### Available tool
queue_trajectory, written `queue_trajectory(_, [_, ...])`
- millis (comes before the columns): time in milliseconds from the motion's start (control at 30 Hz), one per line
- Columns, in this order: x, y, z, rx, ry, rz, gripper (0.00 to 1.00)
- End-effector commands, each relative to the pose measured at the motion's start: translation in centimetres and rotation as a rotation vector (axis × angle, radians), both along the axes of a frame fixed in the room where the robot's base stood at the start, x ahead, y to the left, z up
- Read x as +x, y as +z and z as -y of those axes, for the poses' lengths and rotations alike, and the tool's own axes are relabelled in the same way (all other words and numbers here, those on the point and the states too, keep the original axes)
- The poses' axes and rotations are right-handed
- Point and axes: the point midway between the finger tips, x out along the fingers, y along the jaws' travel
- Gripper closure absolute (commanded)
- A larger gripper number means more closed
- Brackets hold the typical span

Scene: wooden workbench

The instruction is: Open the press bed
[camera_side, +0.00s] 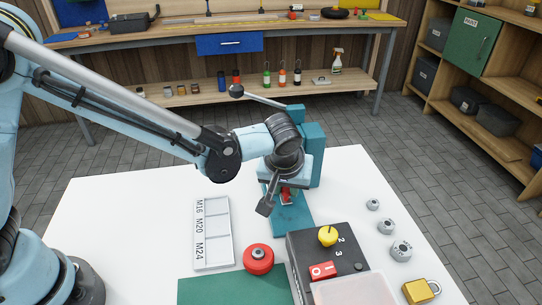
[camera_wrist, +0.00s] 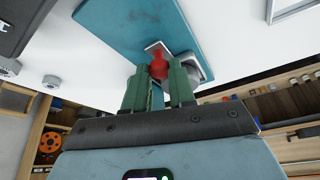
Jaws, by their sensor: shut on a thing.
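The teal press (camera_side: 313,150) stands at the back of the white table, with its teal base plate (camera_side: 293,220) reaching toward the front. Its lever ends in a black ball (camera_side: 236,91) at upper left. A small red handle (camera_side: 286,198) is low on the press, partly hidden by my gripper (camera_side: 285,187). In the wrist view, my gripper's green fingers (camera_wrist: 158,82) are shut on the red handle (camera_wrist: 159,66). A grey metal part (camera_wrist: 192,66) sits right behind the handle on the teal plate (camera_wrist: 145,25). I cannot tell how far the bed is open.
A dark control box (camera_side: 305,252) with a yellow knob and red switch stands in front of the press. A red round button (camera_side: 258,259), a labelled white tray (camera_side: 212,235), several metal nuts (camera_side: 386,227) and a yellow padlock (camera_side: 420,291) lie around it.

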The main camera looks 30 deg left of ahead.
Motion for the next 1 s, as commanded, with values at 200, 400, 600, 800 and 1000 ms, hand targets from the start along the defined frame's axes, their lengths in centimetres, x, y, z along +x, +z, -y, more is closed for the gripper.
queue_trajectory(200, [-2.4, 0.0, 2.5, -0.001, -0.006, 0.000, 1.00])
queue_trajectory(400, [-2.6, 0.0, 2.7, -0.001, -0.002, 0.001, 1.00])
queue_trajectory(600, [-2.6, 0.0, 2.6, -0.001, -0.002, 0.001, 0.65])
queue_trajectory(800, [-2.6, 0.0, 2.6, -0.001, -0.001, 0.000, 0.51])
queue_trajectory(1000, [-2.7, 0.1, 2.6, -0.001, -0.001, 0.000, 0.51])
